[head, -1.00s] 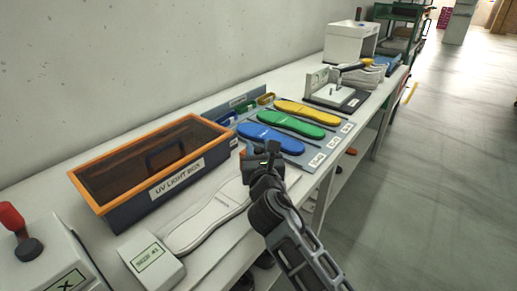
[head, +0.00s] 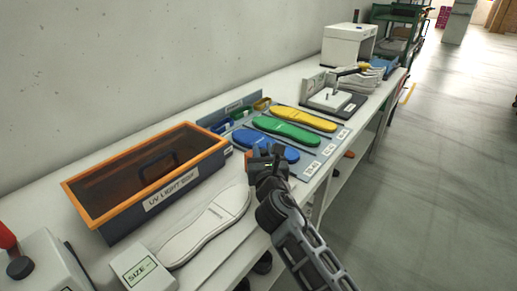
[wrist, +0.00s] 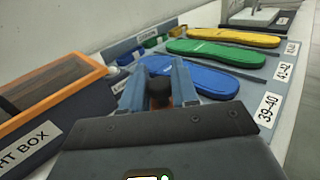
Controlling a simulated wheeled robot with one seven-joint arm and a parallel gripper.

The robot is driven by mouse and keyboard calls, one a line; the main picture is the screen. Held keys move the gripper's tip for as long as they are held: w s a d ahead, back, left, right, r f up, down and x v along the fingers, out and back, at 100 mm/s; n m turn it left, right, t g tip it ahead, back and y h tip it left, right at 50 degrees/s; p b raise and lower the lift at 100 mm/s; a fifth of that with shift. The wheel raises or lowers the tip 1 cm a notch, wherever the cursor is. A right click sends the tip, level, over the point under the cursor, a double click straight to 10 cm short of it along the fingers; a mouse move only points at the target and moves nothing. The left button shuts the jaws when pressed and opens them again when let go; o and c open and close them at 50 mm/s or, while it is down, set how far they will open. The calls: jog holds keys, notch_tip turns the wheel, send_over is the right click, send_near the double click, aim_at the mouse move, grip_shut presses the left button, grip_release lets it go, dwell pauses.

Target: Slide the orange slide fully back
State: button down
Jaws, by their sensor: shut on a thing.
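My gripper (head: 264,153) is shut on a small dark knob (wrist: 160,90), with the knob between its two blue fingers in the wrist view. A bit of orange, which looks like the orange slide (wrist: 156,103), shows just by the knob. In the head view a small orange patch (head: 249,154) shows beside the fingers; most of the slide is hidden by my gripper. The white sole-shaped gauge (head: 210,225) lies on the bench to the left of my gripper. Its size display (head: 142,269) stands at the near end; the number is not readable.
An orange-rimmed UV light box (head: 170,193) stands behind the gauge. Blue (head: 268,145), green (head: 286,132) and yellow (head: 304,118) soles lie on a grey board just beyond my gripper.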

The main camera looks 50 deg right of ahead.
jog(key=shift+d+r, duration=0.15)
jog(key=shift+d, duration=0.8)
jog(key=c, duration=1)
grip_release()
jog(key=shift+d, duration=0.1)
jog(key=shift+o, duration=0.2)
jog(key=shift+s+a, duration=0.3)
jog(key=shift+a, duration=0.1)
jog(key=b+v, duration=0.1)
jog(key=v, duration=0.6)
jog(key=shift+d, duration=0.1)
